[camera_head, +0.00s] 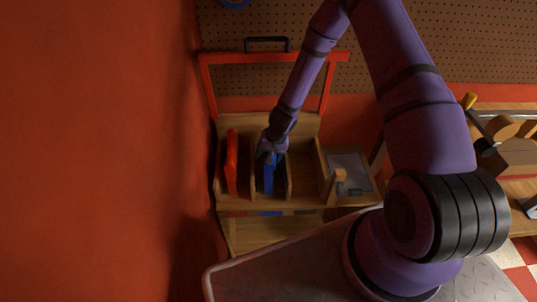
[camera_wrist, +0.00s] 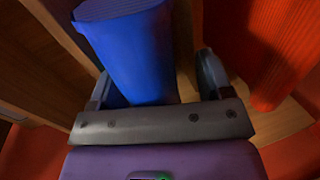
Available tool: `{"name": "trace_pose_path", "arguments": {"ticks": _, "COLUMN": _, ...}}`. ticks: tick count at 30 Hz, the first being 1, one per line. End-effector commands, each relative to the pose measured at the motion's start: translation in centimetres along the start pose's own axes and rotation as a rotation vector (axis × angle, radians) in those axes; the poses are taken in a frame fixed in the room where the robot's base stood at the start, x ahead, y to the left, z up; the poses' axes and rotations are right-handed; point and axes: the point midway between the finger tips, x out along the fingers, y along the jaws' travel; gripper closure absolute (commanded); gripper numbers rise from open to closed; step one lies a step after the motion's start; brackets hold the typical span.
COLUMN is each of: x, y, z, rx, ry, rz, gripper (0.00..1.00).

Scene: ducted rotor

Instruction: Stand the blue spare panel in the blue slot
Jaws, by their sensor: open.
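The blue spare panel (camera_head: 269,180) stands between two wooden dividers in the middle slot of the wooden rack, above a blue mark (camera_head: 270,213) on the rack's front edge. My gripper (camera_head: 271,156) is over the panel's upper end, pointing down. In the wrist view the blue panel (camera_wrist: 128,45) reaches between the two fingers of my open gripper (camera_wrist: 157,82). It lies close to the left finger, with a gap to the right finger. The panel's lower edge is hidden.
A red panel (camera_head: 231,160) stands in the slot to the left, and also shows in the wrist view (camera_wrist: 280,50). Right of the slots is a compartment with a grey plate (camera_head: 348,168) and a wooden block. A red frame (camera_head: 272,57) rises behind the rack.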

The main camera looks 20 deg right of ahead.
Motion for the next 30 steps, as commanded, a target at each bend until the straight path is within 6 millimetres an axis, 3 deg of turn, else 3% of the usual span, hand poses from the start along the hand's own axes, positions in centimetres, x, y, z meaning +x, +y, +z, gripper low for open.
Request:
{"name": "trace_pose_path", "arguments": {"ticks": 8, "x": -1.4, "y": -0.1, "z": -0.1, "rx": -0.002, "ry": 0.002, "rz": 0.000, "gripper": 0.28}}
{"name": "trace_pose_path", "arguments": {"ticks": 24, "x": -9.5, "y": -0.1, "z": 0.0, "rx": -0.002, "ry": 0.003, "rz": 0.000, "gripper": 0.28}}
{"name": "trace_pose_path", "arguments": {"ticks": 30, "x": -11.4, "y": -0.1, "z": 0.0, "rx": -0.002, "ry": 0.002, "rz": 0.000, "gripper": 0.28}}
